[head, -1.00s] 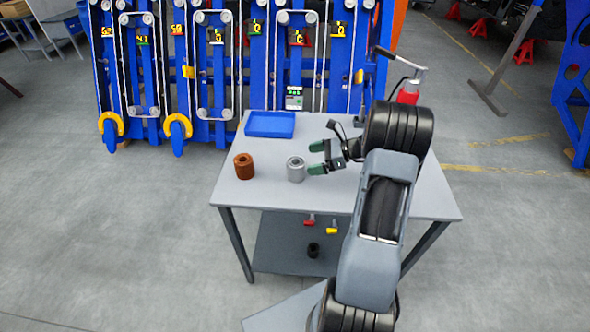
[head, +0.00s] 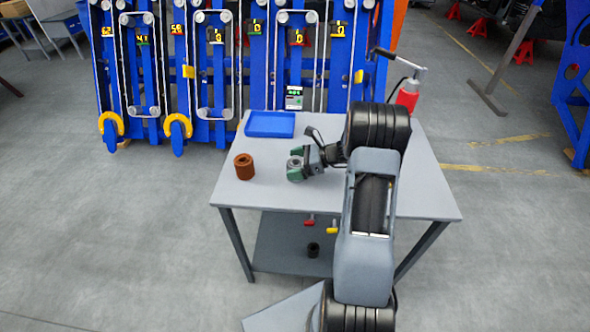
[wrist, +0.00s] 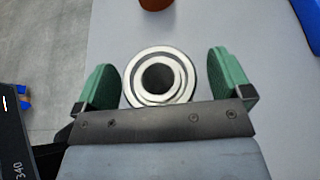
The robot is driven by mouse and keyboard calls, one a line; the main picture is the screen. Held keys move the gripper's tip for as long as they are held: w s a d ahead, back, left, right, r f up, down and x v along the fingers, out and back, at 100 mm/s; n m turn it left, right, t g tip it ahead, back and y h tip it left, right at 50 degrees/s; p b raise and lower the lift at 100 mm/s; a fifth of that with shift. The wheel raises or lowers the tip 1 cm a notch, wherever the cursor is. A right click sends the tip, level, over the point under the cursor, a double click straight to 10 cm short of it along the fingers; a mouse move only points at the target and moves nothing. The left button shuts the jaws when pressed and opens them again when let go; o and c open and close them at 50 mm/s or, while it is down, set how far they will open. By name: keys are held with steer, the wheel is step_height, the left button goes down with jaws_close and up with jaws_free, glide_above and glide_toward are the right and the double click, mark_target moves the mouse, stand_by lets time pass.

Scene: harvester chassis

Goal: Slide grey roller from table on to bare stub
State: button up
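The grey roller (head: 295,165) stands upright on the grey table (head: 400,190), to the right of a rusty brown roller (head: 244,166). My gripper (head: 296,165) is around it, with one green finger on its far side and one on its near side. In the wrist view the grey roller (wrist: 160,77) shows its ring-shaped top and dark bore between the open fingers of my gripper (wrist: 160,82). Small gaps show between the roller and both fingers. I cannot tell which stub on the blue frame is bare.
A blue tray (head: 270,124) lies at the table's back left. A red tool with a handle (head: 407,95) stands at the back right. The blue chassis frame (head: 230,70) with several rollers and yellow wheels stands behind the table. Small parts lie on the lower shelf (head: 290,250).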

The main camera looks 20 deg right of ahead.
steer(key=c, duration=1.3)
steer(key=shift+r, duration=0.1)
